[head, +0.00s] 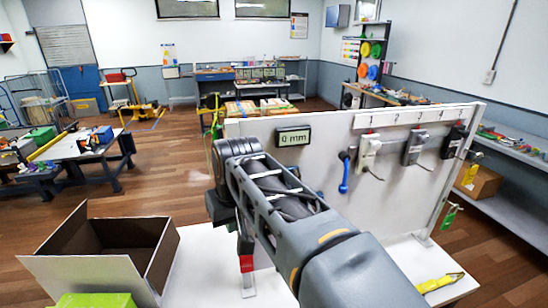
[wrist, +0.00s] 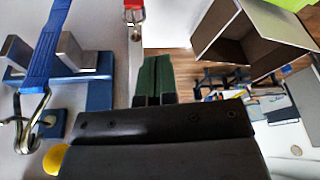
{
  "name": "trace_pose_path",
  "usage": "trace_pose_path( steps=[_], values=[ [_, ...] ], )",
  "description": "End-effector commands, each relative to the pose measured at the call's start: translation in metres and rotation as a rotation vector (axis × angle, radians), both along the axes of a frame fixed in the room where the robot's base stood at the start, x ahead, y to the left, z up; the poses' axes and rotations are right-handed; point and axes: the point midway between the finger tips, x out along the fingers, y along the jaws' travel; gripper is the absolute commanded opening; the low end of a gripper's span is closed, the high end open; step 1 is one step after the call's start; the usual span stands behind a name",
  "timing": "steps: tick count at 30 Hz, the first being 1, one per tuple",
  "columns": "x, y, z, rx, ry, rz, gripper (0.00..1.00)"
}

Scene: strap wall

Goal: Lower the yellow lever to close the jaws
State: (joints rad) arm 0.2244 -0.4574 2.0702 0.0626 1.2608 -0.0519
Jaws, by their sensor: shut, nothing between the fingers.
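A round yellow knob (wrist: 54,160), probably the end of the yellow lever, shows at the lower left of the wrist view; its shaft is mostly hidden. Above it are two grey metal jaw blocks (wrist: 72,50) on a blue base (wrist: 98,90), standing apart. A blue strap (wrist: 48,45) with a wire hook (wrist: 30,125) passes in front of them. My gripper (wrist: 156,72) shows dark green fingers pressed together, empty. It is to the right of the jaws and knob, touching neither. In the head view my arm hides the gripper and the lever.
A red strap end (head: 246,263) hangs near my arm. An open cardboard box (head: 100,262) stands at the lower left. The white panel (head: 330,165) carries a 0 mm display (head: 293,137), a blue handle (head: 344,172) and several ratchets. A yellow strap (head: 438,283) lies at the lower right.

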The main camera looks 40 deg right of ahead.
Motion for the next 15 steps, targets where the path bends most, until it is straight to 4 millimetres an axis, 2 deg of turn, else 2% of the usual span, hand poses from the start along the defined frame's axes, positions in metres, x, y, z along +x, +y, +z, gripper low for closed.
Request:
trace_pose_path(
  steps=[1,3,6,12,15],
  values=[
    [0.006,-0.018,0.043,0.018,0.016,-0.048,0.00],
    [0.007,-0.039,0.084,0.045,0.046,-0.094,0.00],
    [0.002,-0.065,0.130,0.080,0.070,-0.147,0.00],
    [-0.022,-0.098,0.196,0.122,0.089,-0.210,0.00],
    [-0.033,-0.106,0.216,0.133,0.096,-0.227,0.00]
  ],
)
